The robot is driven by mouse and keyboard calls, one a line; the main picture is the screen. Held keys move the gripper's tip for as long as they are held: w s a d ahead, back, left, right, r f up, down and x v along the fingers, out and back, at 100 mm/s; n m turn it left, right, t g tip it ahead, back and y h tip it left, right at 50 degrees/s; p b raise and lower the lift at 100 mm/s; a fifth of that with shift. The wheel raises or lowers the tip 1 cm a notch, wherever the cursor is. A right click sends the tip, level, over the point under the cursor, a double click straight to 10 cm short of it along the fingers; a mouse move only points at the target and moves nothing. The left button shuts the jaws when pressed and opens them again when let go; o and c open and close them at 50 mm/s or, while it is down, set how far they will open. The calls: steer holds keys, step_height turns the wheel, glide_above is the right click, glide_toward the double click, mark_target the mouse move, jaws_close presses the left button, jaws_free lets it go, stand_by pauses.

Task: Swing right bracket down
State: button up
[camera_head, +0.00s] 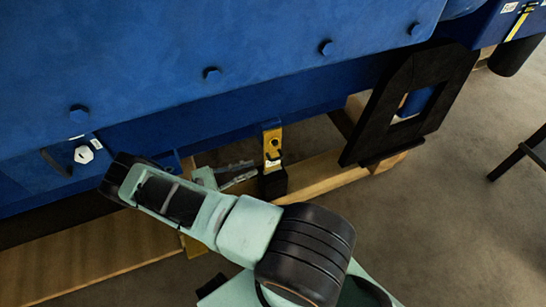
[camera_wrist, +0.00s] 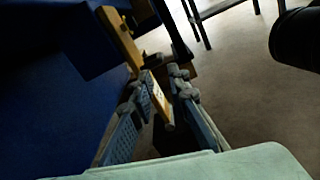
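In the head view, the yellow right bracket (camera_head: 272,143) is on the lower edge of the blue engine and hangs roughly upright, with a dark block at its lower end. My gripper (camera_head: 250,175) is just left of the bracket's lower part, partly hidden behind my arm. In the wrist view, the two fingers of my gripper (camera_wrist: 164,78) stand apart. A yellow piece (camera_wrist: 157,98) shows between them, close to the left finger. A longer yellow bar (camera_wrist: 119,38) lies beyond the fingertips. I cannot tell whether either finger touches the yellow piece.
The blue engine (camera_head: 200,40) fills the top of the head view. A black support frame (camera_head: 385,115) stands right of the bracket on a wooden beam (camera_head: 325,178). Another yellow part (camera_head: 194,245) shows below my arm. Bare floor (camera_head: 450,220) lies at the right.

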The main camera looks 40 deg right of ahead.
mark_target(275, 159)
steer(key=x, duration=1)
steer(key=shift+c, duration=0.5)
jaws_close()
